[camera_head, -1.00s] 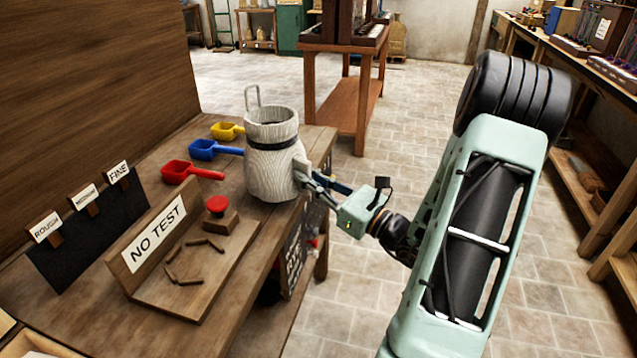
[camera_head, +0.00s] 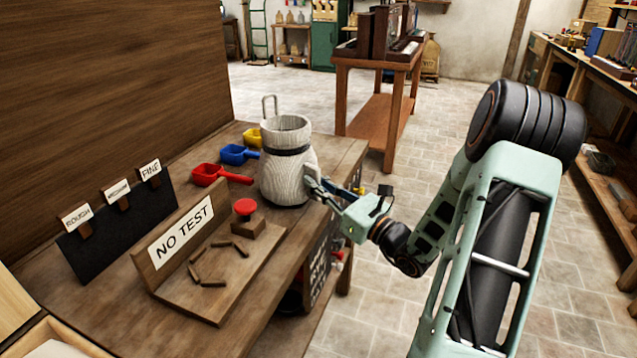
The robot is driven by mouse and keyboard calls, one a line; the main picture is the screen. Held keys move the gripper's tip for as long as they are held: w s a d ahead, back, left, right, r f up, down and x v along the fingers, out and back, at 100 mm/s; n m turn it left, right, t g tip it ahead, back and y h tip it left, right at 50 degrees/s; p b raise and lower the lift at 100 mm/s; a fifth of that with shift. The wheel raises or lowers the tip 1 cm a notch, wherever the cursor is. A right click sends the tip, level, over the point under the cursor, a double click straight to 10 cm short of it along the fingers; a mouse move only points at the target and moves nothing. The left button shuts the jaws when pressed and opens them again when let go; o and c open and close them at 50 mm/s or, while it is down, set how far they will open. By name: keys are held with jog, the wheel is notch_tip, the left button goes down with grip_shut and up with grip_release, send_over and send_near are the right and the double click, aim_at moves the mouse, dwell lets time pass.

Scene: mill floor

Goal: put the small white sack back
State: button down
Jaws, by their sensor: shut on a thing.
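The small white sack (camera_head: 285,172) is pale and ribbed, with a dark band round its neck and an open top. It is upright over the bench's right part. My gripper (camera_head: 314,186) comes from the right and is shut on the sack's right side. The far finger is hidden. I cannot tell whether the sack's bottom touches the bench (camera_head: 255,288).
Left of the sack lie red (camera_head: 212,175), blue (camera_head: 236,154) and yellow (camera_head: 252,138) scoops. A dark label board (camera_head: 120,220) stands at left.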

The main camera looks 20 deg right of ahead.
dwell(0.4)
jog(key=c, duration=1.9)
grip_release()
